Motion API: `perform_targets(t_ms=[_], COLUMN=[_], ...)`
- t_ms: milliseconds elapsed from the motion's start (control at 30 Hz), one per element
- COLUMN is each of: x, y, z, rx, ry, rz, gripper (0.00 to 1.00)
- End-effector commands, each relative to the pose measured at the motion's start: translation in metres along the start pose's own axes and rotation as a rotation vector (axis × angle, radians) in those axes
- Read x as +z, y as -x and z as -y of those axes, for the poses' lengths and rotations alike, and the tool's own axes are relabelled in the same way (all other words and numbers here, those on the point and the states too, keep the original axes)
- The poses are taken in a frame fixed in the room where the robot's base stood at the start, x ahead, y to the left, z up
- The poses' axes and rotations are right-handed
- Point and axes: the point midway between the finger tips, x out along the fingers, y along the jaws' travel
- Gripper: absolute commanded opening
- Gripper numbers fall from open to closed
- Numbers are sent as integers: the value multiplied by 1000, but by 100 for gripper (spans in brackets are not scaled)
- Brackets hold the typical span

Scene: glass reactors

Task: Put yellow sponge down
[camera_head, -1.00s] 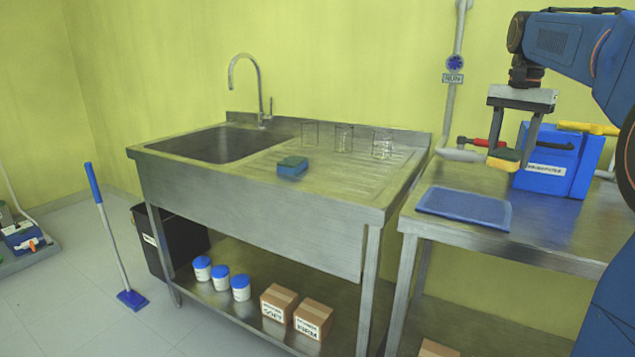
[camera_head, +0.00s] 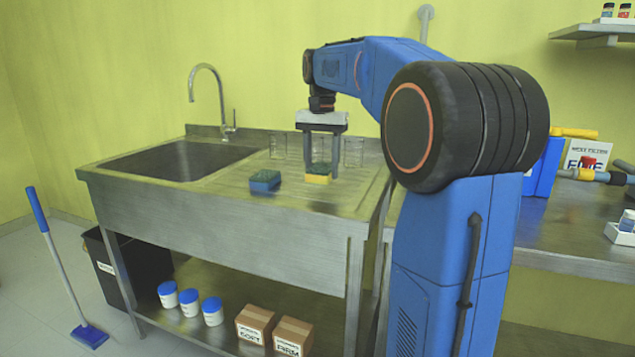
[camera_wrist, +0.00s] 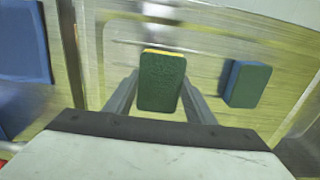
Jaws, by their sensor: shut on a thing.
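The yellow sponge (camera_head: 318,179), with a dark green top, is between the fingers of my gripper (camera_head: 320,172), over the ribbed drainboard of the sink counter (camera_head: 225,190). My gripper is shut on it. In the wrist view the sponge shows its green face (camera_wrist: 161,82) with a thin yellow edge at the top, between the two fingers (camera_wrist: 160,95). I cannot tell whether the sponge touches the drainboard. A blue sponge (camera_head: 265,183) with a green top lies on the drainboard to the left; it also shows in the wrist view (camera_wrist: 246,84), apart on the right.
Glass beakers (camera_head: 278,147) stand behind my gripper along the back of the drainboard. The sink basin (camera_head: 175,160) is at the left with a curved tap (camera_head: 222,100). Drainboard around the blue sponge is bare.

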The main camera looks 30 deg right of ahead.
Motion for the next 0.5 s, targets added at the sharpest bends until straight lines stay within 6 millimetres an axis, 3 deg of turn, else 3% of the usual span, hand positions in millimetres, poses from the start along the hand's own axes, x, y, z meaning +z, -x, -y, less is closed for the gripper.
perform_targets(t_ms=[333,500], x=[0,0], y=[-36,-43], z=[0,0], rx=[1,0], ry=[0,0], rz=[2,0], gripper=[25,25])
